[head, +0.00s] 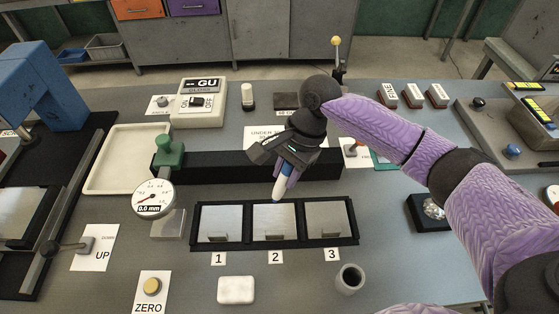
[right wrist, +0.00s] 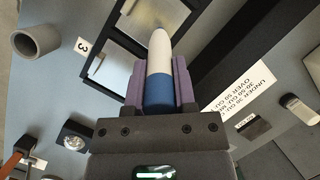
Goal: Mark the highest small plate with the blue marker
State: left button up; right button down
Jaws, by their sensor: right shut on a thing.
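Three small square metal plates sit in a black holder (head: 248,241) at the table's middle: plate 1 (head: 221,220), plate 2 (head: 270,222) and plate 3 (head: 326,220). I cannot tell from the picture which is highest. My right gripper (head: 287,172) is shut on the blue marker (head: 281,190), with its white end pointing down over the back edge of plate 2. Whether it touches is unclear. In the right wrist view the marker (right wrist: 158,88) stands between the purple fingers of the right gripper (right wrist: 158,75). My left gripper is not in view.
A dial gauge (head: 153,198) reading 0.0 mm stands left of the holder. A black bar (head: 220,167) lies behind it. In front are a white block (head: 236,290), a grey cup (head: 350,279) and a ZERO button (head: 152,287). An empty cream tray (head: 105,184) is at left.

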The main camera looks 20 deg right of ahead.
jog(key=shift+s+f, duration=0.15)
jog(key=shift+s, duration=0.05)
jog(key=shift+s+f, duration=0.15)
jog(key=shift+f, duration=0.1)
notch_tip(320, 180, down, 4)
jog(key=shift+f+b, duration=0.15)
jog(key=shift+b, duration=0.75)
jog(key=shift+f, duration=0.25)
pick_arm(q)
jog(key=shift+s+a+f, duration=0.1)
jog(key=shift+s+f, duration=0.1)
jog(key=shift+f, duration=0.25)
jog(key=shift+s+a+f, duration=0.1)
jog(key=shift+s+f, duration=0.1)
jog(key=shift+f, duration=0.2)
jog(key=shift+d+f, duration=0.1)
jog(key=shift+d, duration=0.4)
pick_arm(e)
jog(key=shift+f, duration=0.3)
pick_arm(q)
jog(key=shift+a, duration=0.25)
pick_arm(e)
jog(key=shift+f, duration=0.2)
